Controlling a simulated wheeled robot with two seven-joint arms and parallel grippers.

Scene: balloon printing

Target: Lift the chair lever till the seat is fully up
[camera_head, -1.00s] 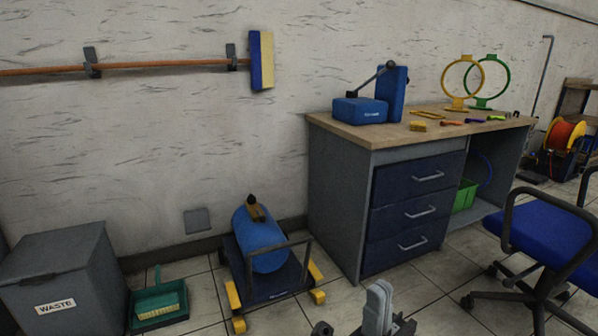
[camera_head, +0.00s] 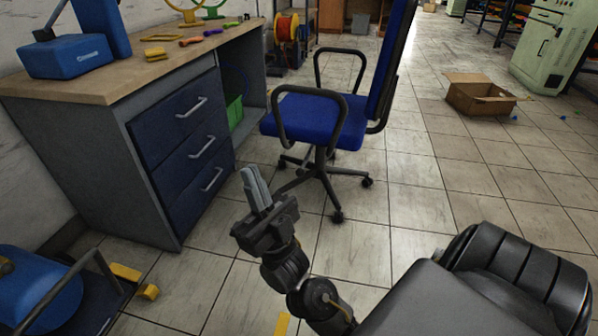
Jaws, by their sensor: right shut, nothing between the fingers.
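The office chair with a blue seat (camera_head: 304,121), blue backrest and black armrests stands right of the workbench. Its black base has several castors on the tiled floor. No separate lever can be made out under the seat. My right gripper (camera_head: 254,184) is in the lower middle, in front of the chair and apart from it by a clear gap in the picture. Its grey fingers are together with nothing between them. My left gripper is out of view.
The workbench (camera_head: 140,80) with dark blue drawers (camera_head: 190,140) stands left of the chair. A blue tank on a cart (camera_head: 38,290) is at the lower left. An open cardboard box (camera_head: 480,98) lies at the back right.

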